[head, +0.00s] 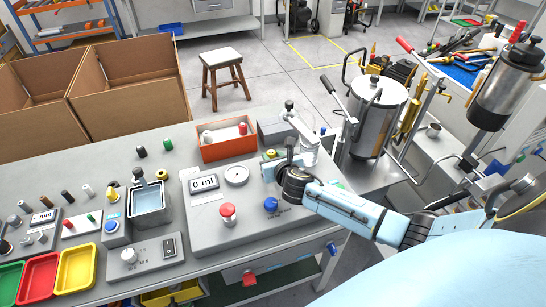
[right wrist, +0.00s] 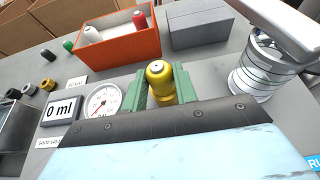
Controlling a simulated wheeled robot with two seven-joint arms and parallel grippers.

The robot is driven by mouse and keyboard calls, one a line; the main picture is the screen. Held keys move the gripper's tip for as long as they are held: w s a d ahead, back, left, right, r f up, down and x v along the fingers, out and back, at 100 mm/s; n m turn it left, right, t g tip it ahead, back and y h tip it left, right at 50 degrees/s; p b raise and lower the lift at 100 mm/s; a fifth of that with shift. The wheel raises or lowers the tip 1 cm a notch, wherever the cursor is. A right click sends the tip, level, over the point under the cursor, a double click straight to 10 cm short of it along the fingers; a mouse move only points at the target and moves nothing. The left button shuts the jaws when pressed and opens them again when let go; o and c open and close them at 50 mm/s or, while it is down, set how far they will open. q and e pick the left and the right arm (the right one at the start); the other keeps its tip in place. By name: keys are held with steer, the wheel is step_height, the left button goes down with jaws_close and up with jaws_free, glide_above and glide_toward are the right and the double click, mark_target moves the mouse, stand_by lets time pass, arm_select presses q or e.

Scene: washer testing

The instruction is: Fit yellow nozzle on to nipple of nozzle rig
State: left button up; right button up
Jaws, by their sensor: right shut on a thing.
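My right gripper (head: 273,158) is over the back right of a grey panel (head: 203,226) with a "0 ml" display and a round gauge. In the right wrist view, its green fingers (right wrist: 161,85) are shut on the yellow nozzle (right wrist: 158,76), one on each side. The nozzle's rounded end with a small hole faces the camera. My gripper hides the nozzle's lower end, and I cannot make out the nipple or whether the nozzle touches it. My left gripper is not in view.
An orange box (head: 228,149) with a white and a red part stands behind the gripper. A silver ribbed cylinder (right wrist: 260,68) stands close to its right. A red button (head: 228,212) and blue knob (head: 271,205) rise from the panel. A metal tank (head: 377,120) stands farther right.

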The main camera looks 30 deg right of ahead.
steer(key=shift+f, duration=0.1)
steer(key=o, duration=1.1)
steer(key=shift+c, duration=0.2)
steer(key=shift+s, duration=0.15)
